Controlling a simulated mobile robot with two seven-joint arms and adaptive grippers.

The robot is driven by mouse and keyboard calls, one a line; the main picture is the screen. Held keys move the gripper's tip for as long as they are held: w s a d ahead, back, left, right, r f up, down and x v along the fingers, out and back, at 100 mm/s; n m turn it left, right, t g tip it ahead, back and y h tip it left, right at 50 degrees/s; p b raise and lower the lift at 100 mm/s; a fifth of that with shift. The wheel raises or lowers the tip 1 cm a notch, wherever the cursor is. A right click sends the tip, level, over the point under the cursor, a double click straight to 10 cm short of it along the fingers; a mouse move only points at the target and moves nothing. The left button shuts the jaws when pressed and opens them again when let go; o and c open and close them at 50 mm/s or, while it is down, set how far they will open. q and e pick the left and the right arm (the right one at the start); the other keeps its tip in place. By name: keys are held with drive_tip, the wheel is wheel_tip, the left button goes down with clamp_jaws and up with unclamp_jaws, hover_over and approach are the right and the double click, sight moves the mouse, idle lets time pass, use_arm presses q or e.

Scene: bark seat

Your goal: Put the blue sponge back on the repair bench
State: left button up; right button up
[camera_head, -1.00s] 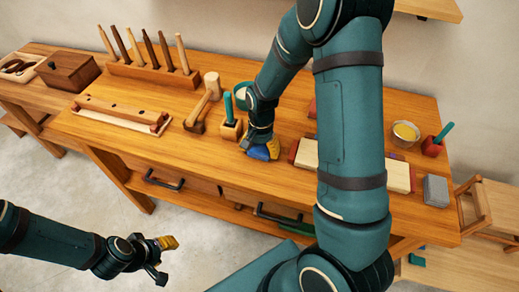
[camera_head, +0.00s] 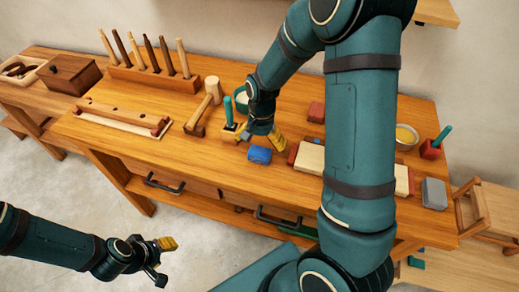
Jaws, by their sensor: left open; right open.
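The blue sponge (camera_head: 260,155) lies on the wooden repair bench (camera_head: 215,153), near its front edge. My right gripper (camera_head: 263,138) is open just behind and above the sponge, with its yellow finger pad showing to the right. It looks clear of the sponge. My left gripper (camera_head: 163,258) is open and empty, low over the floor in front of the bench.
A block with a teal handle (camera_head: 229,129) stands close left of my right gripper. A mallet (camera_head: 207,103), a tool rack (camera_head: 150,75) and a long pale block (camera_head: 311,157) are nearby.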

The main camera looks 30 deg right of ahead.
sight(261, 149)
wheel_tip(261, 149, up, 8)
drive_tip(key=p, duration=0.1)
drive_tip(key=shift+w+d+f, duration=0.2)
drive_tip(key=shift+w+d, duration=0.05)
drive_tip(key=shift+d, duration=0.05)
idle(0.4)
